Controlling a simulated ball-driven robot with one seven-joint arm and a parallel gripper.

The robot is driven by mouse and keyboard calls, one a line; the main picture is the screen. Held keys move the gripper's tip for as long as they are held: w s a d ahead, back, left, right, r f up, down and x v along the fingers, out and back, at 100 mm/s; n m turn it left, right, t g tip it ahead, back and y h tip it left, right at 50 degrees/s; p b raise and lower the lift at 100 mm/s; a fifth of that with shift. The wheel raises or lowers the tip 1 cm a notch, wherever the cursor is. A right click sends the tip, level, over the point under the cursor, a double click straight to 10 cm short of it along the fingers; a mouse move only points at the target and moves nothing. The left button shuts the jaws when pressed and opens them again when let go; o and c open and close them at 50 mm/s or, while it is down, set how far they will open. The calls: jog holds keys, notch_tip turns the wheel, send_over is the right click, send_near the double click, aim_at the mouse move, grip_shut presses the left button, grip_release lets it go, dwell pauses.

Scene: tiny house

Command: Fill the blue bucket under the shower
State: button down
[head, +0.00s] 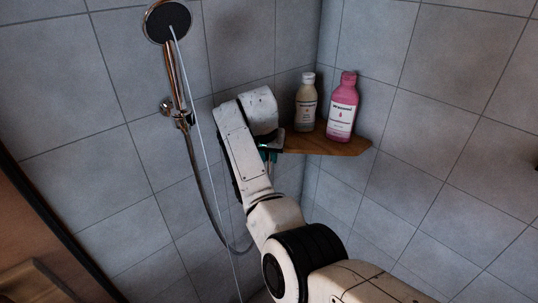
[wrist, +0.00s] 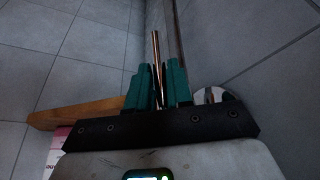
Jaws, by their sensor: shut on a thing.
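The shower head (head: 168,20) is a dark disc on a copper-coloured handle, held in a wall bracket at upper left in the head view. A thin pale line, which looks like a water stream, runs down from it. My gripper (head: 268,153) is beside the corner shelf, mostly hidden behind my wrist. In the wrist view its teal fingers (wrist: 160,68) are shut on a thin copper-coloured rod (wrist: 155,45), probably a tap lever. A round shiny fitting (wrist: 211,95) shows right of the fingers. The blue bucket is in neither view.
The wooden corner shelf (head: 345,147) holds a beige bottle (head: 306,105) and a pink bottle (head: 342,108), close to my gripper. The shower hose (head: 204,195) hangs left of my arm. Grey tiled walls meet behind the shelf. A brown panel with a dark edge (head: 45,225) stands at lower left.

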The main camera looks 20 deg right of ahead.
jog(key=shift+w+d+f+t+h+b, duration=0.1)
jog(key=shift+d+f+t+h+b, duration=0.15)
jog(key=shift+h, duration=0.3)
jog(key=shift+w+d+f+t+h+b, duration=0.15)
jog(key=shift+h+b, duration=0.15)
jog(key=shift+h, duration=0.25)
jog(key=shift+d+r+h, duration=0.15)
jog(key=shift+r+h, duration=0.1)
jog(key=shift+h, duration=0.25)
jog(key=c, duration=1.1)
grip_release()
jog(key=shift+r, duration=0.1)
